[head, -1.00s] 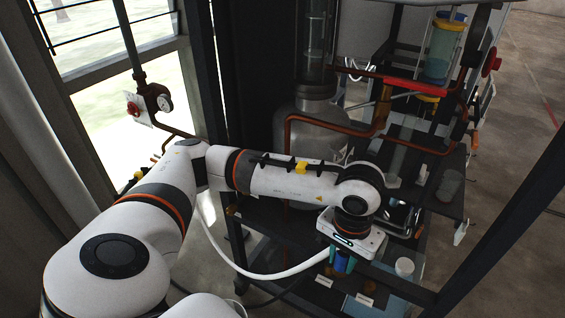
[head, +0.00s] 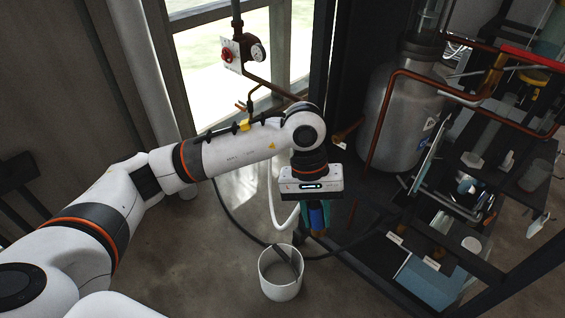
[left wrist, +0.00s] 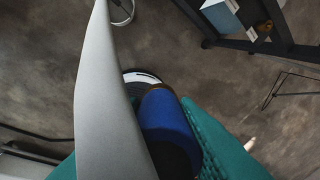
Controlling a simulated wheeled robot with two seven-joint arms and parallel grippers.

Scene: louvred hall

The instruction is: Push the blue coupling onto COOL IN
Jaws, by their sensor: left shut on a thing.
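My left gripper (head: 316,226) has teal fingers and is shut on the blue coupling (head: 315,214), in the air left of the rack. In the left wrist view the coupling (left wrist: 168,128) sits between the teal fingers, its near end dark. A pale hose (head: 272,195) loops down beside the gripper; a broad grey shape, likely this hose (left wrist: 108,100), covers much of the left wrist view. Two white labels (head: 395,238) (head: 431,263) stand on the rack's low front edge near brass fittings (head: 439,252). Their print is too small to read, so I cannot tell which is COOL IN.
A white bucket (head: 267,285) with a stick-like thing in it stands on the floor just below the gripper. The rack with copper pipes (head: 372,128) and a steel vessel (head: 393,110) is at right. A red valve and gauge (head: 257,53) are by the window.

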